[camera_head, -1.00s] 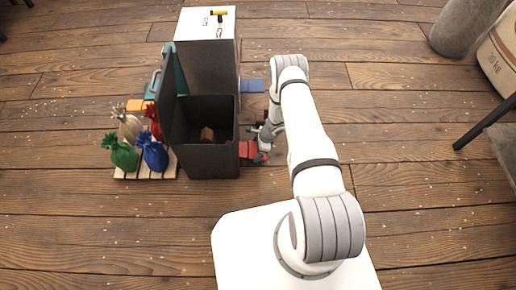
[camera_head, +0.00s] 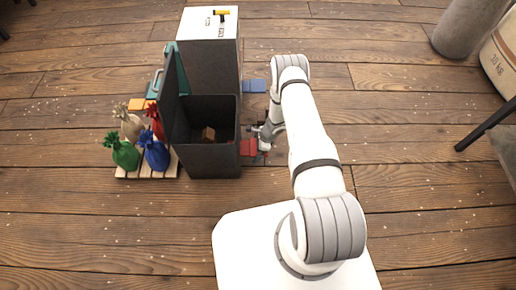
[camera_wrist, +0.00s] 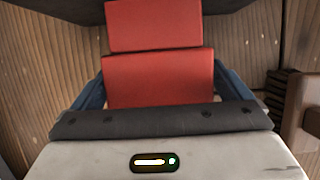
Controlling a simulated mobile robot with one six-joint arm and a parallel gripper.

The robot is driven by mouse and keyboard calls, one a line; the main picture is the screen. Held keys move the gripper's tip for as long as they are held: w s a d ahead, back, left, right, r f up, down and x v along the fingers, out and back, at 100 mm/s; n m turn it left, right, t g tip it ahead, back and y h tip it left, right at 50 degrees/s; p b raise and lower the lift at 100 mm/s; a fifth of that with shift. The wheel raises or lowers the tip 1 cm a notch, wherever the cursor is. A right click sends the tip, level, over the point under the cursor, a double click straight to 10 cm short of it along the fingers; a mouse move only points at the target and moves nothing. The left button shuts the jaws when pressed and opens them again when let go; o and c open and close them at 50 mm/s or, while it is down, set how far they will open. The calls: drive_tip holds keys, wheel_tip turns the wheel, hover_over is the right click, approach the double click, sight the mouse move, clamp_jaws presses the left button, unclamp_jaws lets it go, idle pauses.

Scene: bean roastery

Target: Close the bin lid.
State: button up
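The dark grey bin (camera_head: 212,160) stands left of my arm. Its lid (camera_head: 172,105) is open, standing up along the bin's left side. A brown object (camera_head: 208,134) shows inside the bin. My gripper (camera_head: 264,138) is low at the bin's right side, beside a red flat piece (camera_head: 248,147) at the foot of the bin. In the wrist view the red piece (camera_wrist: 157,80) lies ahead in two panels, between the widely spread blue fingers. The gripper looks open; the fingertips are partly hidden, and I cannot tell whether they touch the red piece.
A grey cabinet with a white top (camera_head: 208,22) stands right behind the bin, with a yellow-handled tool (camera_head: 222,14) on it. Coloured sacks (camera_head: 155,153) stand on a slatted pallet (camera_head: 146,172) left of the bin. A blue flat piece (camera_head: 254,86) lies by the cabinet.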

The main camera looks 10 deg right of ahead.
drive_tip(key=shift+d, duration=0.15)
drive_tip(key=p+v, duration=0.3)
drive_tip(key=v, duration=0.4)
drive_tip(key=shift+d+r, duration=0.1)
drive_tip(key=shift+r, duration=0.3)
